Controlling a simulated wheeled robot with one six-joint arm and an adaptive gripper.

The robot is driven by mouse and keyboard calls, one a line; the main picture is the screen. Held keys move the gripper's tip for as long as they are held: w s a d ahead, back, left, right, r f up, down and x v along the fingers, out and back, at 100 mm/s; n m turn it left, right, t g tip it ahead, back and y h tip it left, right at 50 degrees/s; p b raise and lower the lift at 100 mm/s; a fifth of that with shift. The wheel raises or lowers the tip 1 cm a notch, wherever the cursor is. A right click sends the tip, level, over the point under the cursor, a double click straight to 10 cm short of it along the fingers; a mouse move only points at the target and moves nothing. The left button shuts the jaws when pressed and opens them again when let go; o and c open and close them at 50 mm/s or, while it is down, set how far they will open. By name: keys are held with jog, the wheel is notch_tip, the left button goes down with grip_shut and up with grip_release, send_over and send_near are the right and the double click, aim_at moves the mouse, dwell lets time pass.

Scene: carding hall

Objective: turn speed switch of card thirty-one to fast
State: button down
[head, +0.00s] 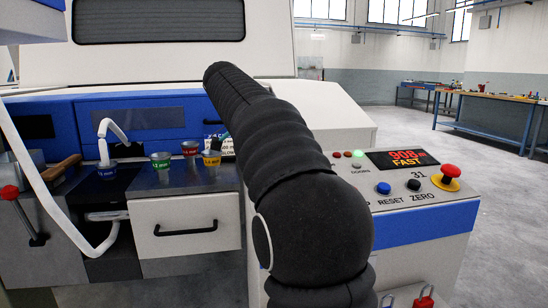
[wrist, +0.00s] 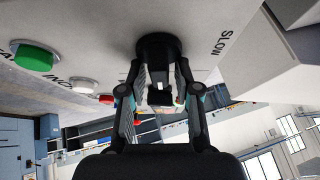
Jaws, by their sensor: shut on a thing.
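In the wrist view, my gripper (wrist: 159,80) is shut on a round black knob, the speed switch (wrist: 157,42), on a grey panel. The word SLOW is printed to its right; the knob's pointer and the FAST mark are not clear. In the head view, the panel of card thirty-one (head: 365,199) carries the number 31. Its display (head: 402,160) reads 908 and FAST in red. My dark arm reaches across this view and hides the switch and my gripper.
On the panel are a red stop button (head: 451,172), a blue button (head: 383,188) and a black button (head: 414,184). A green button (wrist: 34,57) and white button (wrist: 84,86) show beside the switch. Small pots stand left, by a drawer (head: 185,232).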

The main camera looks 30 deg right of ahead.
jog(key=shift+a+f, duration=0.1)
jog(key=shift+f, duration=0.05)
jog(key=c, duration=1.1)
grip_release()
jog(key=shift+a+r, duration=0.25)
jog(key=shift+r, duration=0.3)
jog(key=v, duration=1.1)
jog(key=shift+s+f, duration=0.1)
